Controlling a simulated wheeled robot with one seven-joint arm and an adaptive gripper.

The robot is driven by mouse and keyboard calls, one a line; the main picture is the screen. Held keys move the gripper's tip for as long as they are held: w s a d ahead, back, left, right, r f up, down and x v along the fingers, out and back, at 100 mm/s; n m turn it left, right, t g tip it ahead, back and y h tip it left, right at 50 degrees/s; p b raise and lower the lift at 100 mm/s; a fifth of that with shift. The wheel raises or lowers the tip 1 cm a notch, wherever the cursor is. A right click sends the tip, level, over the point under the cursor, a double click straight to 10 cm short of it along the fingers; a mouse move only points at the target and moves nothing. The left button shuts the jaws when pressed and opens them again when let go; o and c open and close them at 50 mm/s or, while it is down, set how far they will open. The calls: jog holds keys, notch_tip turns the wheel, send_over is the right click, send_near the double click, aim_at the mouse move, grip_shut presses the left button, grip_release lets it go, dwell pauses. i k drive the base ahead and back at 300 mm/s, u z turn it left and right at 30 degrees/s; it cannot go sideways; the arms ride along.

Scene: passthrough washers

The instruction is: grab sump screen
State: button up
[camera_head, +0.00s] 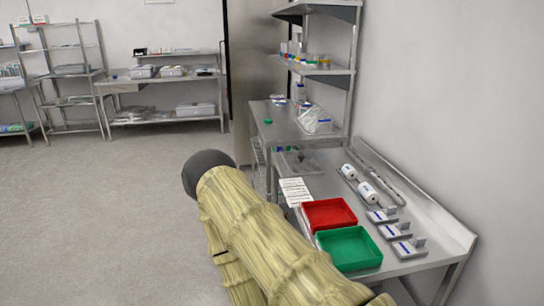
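I cannot pick out the sump screen for certain in this view. A greyish see-through item (299,161) lies on the steel table (425,215) just beyond the white paper sheets, too small to name. A clear bagged item (315,120) rests on the farther counter. My arm, in a yellowish sleeve, runs from the bottom edge up to a dark rounded end left of the table. No gripper fingers show, and the arm covers part of the table's near left side.
A red tray (329,213) and a green tray (349,248) sit on the table, both looking empty. White cylinders (368,191) and several small grey blocks (394,231) stand along the right. A shelf unit (322,68) rises behind. Open floor (95,215) lies left.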

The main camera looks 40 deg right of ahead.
aim_at(299, 162)
jog(key=z, duration=0.3)
jog(key=i, duration=1.85)
jog(key=z, duration=0.75)
